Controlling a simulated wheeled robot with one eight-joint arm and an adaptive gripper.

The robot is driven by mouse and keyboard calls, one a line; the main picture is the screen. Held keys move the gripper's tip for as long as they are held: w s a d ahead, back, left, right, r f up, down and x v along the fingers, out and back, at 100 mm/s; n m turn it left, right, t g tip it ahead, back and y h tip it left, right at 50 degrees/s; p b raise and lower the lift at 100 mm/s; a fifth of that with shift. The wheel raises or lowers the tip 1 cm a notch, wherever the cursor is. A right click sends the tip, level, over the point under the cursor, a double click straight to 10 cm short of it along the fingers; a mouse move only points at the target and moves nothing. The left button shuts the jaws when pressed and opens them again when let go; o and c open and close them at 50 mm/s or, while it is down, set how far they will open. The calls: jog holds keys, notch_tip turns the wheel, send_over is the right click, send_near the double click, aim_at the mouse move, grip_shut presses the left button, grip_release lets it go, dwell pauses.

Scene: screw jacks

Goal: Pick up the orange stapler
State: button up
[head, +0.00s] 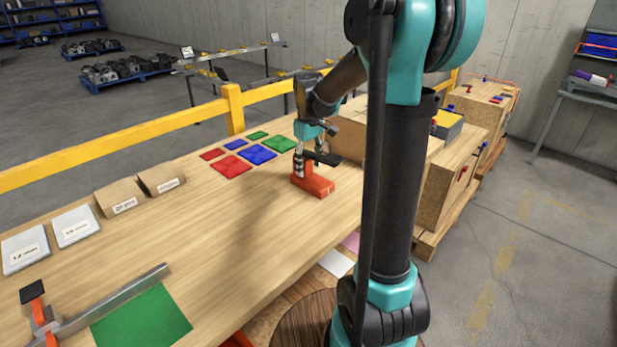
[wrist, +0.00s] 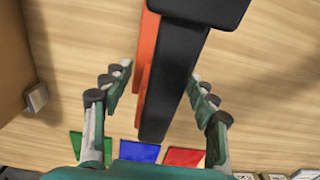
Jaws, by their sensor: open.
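The orange stapler (head: 313,184) stands on the wooden workbench, with an orange base and a black upper part (head: 322,158). In the wrist view its black top (wrist: 178,75) runs through the middle, with the orange body (wrist: 148,60) showing along its left side. My gripper (head: 309,155) is open and points down at the stapler. In the wrist view my gripper (wrist: 159,78) has one finger on each side of the stapler, with a visible gap on both sides. The fingers partly cover the stapler in the head view.
Green, red and blue squares (head: 257,154) lie just behind the stapler. A cardboard box (head: 345,145) stands close to its right. Labelled boxes (head: 120,197), a metal bar with an orange clamp (head: 40,312) and a green sheet (head: 142,318) are further left. The bench between is clear.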

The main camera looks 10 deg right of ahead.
jog(key=shift+f, duration=0.1)
jog(key=shift+c, duration=0.2)
grip_shut()
